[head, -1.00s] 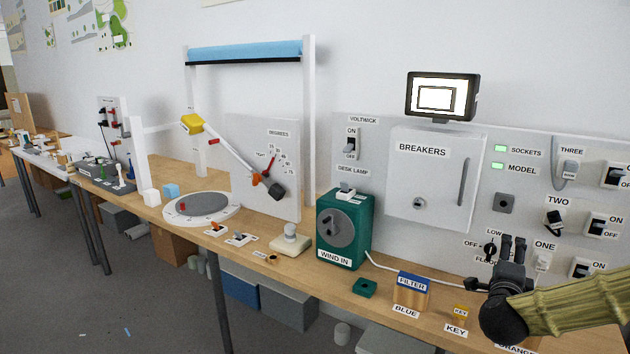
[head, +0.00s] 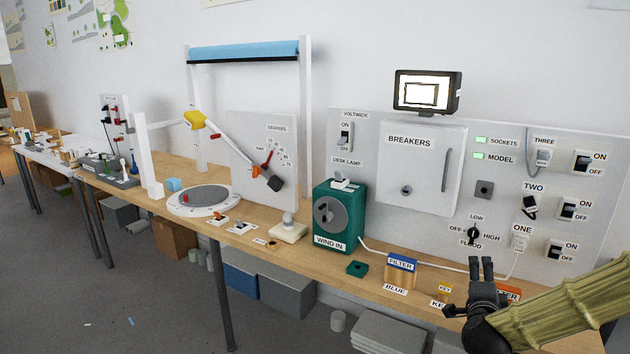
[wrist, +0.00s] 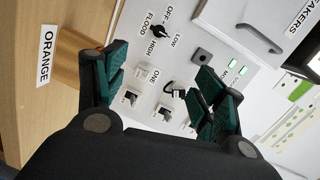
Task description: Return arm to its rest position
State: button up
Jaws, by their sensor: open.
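My gripper (head: 482,270) is at the lower right of the head view, with its fingers pointing up in front of the right end of the bench. My arm reaches in from the right edge. In the wrist view my gripper (wrist: 160,85) has its two green-padded fingers spread apart with nothing between them. Beyond them stands the switch panel with the FLOOD/LOW/HIGH knob (wrist: 158,32). The orange-labelled block (head: 508,294) is partly hidden behind my gripper and arm.
The bench (head: 285,262) runs along the wall. The green wind-in box (head: 337,215) and breakers cabinet (head: 422,175) stand behind.

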jog(key=s+a+f+n+g+y, duration=0.2)
jog(key=s+a+f+n, duration=0.25)
jog(key=f, duration=0.45)
jog(key=s+a+f+n+g+y, duration=0.25)
jog(key=s+a+f+n, duration=0.2)
jog(key=f, duration=0.45)
jog(key=s+a+f+n+g+y, duration=0.25)
jog(key=s+a+f, duration=0.35)
jog(key=f, duration=0.4)
jog(key=s+a+f+n+g, duration=0.1)
jog(key=s+f+n+g, duration=0.1)
jog(key=s, duration=0.7)
jog(key=s+f+n+g+p, duration=0.1)
jog(key=s+f+n+g, duration=0.2)
jog(key=s+f, duration=0.3)
jog(key=s+a+f+n+g, duration=0.1)
jog(key=s+f+n+g, duration=0.2)
jog(key=s, duration=0.9)
jog(key=shift+s+a+f+n, duration=0.3)
jog(key=shift+f+n, duration=0.15)
jog(key=shift+f, duration=0.2)
